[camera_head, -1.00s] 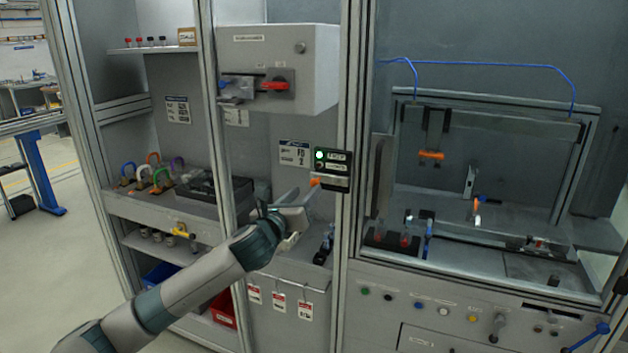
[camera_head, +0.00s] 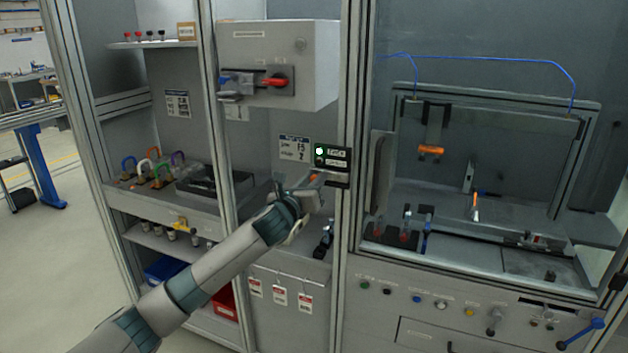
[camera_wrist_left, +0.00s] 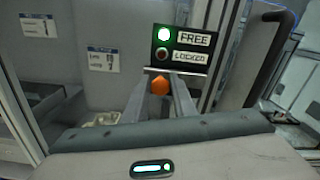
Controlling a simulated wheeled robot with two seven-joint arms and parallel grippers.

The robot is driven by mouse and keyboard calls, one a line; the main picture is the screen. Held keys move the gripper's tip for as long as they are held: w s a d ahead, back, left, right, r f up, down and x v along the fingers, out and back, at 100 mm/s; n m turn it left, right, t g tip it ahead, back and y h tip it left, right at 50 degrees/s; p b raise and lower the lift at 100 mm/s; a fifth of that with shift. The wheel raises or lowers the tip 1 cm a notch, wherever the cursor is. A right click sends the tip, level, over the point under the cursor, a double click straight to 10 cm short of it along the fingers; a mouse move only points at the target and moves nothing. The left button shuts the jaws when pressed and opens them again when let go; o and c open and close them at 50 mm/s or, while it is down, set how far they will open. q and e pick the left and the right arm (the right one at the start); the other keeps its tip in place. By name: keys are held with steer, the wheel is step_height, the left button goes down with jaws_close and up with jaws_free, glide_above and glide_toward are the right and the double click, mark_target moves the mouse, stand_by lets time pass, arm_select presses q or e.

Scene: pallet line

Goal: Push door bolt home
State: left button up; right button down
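The door bolt's orange knob (camera_wrist_left: 160,84) shows in the left wrist view, just below the black FREE/LOCKED sign (camera_wrist_left: 182,48). The lamp beside FREE is lit green; the one beside LOCKED is dark red. In the head view the sign (camera_head: 333,157) sits on the frame post, and the knob is mostly hidden by my gripper. My left gripper (camera_head: 312,188) is at the bolt. In the wrist view its two fingers (camera_wrist_left: 162,80) stand apart, one on each side of the knob; I cannot tell whether they touch it. My right gripper is not in view.
The switch box (camera_head: 282,62) with a red handle juts out above my left arm. A door handle bar (camera_head: 382,172) stands right of the sign. Red tags (camera_head: 280,296) hang below. Coloured padlocks (camera_head: 152,166) stand on the left shelf.

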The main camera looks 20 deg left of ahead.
mark_target(334, 177)
arm_select(q)
jaws_close()
steer(key=d+p, duration=0.1)
steer(key=d, duration=0.3)
steer(key=shift+w+r, duration=0.1)
steer(key=shift+d, duration=0.25)
steer(key=shift+a, duration=0.1)
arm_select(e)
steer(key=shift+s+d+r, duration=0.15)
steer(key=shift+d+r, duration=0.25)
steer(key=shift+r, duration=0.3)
arm_select(q)
steer(key=o, duration=0.6)
jaws_free()
steer(key=shift+c, duration=0.2)
steer(key=shift+d, duration=0.25)
steer(key=shift+a, duration=0.2)
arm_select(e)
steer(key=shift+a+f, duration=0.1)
